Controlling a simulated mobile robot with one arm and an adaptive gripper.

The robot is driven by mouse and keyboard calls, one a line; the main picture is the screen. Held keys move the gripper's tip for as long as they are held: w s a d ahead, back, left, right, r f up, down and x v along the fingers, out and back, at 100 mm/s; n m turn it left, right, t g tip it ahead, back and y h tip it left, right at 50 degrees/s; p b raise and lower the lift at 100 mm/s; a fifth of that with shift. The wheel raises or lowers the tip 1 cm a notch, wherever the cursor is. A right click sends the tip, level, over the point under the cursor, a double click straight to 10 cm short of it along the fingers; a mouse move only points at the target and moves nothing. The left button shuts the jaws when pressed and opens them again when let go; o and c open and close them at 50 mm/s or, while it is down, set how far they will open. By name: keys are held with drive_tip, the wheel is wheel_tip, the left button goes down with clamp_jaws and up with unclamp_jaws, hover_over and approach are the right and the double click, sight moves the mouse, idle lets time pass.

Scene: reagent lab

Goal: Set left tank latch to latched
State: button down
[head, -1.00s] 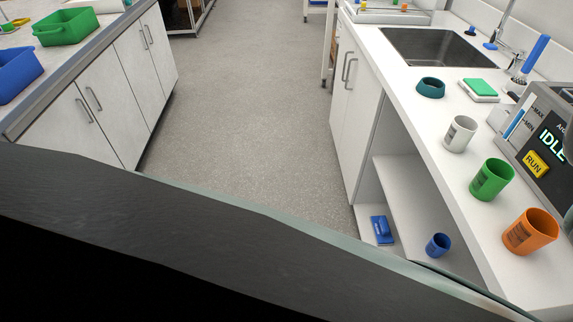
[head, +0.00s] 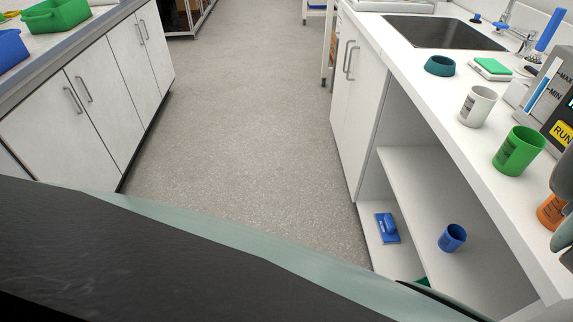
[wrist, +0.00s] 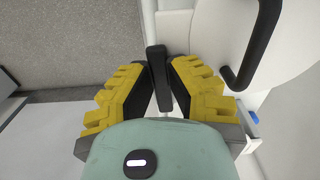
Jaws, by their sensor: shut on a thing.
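In the wrist view my gripper (wrist: 160,84) has its yellow-padded fingers closed on a dark upright lever (wrist: 156,60), which looks like the tank latch. The lever stands against a pale surface, with its upper end showing above the fingertips. A curved black handle (wrist: 246,72) is to the right of the fingers, apart from them. Whether the latch is latched cannot be told. In the head view my fingers and the latch do not show.
A machine (head: 557,95) with a level gauge and a RUN button stands on the right bench. Beside it are a green cup (head: 519,151), a white cup (head: 477,106) and a partly hidden orange cup (head: 550,211). The aisle floor (head: 250,130) is clear.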

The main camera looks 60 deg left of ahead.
drive_tip(key=shift+w+f+m+b, duration=0.2)
drive_tip(key=shift+m+b, duration=0.2)
drive_tip(key=shift+b, duration=0.1)
drive_tip(key=shift+r, duration=0.1)
drive_tip(key=c, duration=0.9)
unclamp_jaws()
wheel_tip(320, 180, up, 12)
drive_tip(key=shift+s+r, duration=0.1)
drive_tip(key=shift+r, duration=0.05)
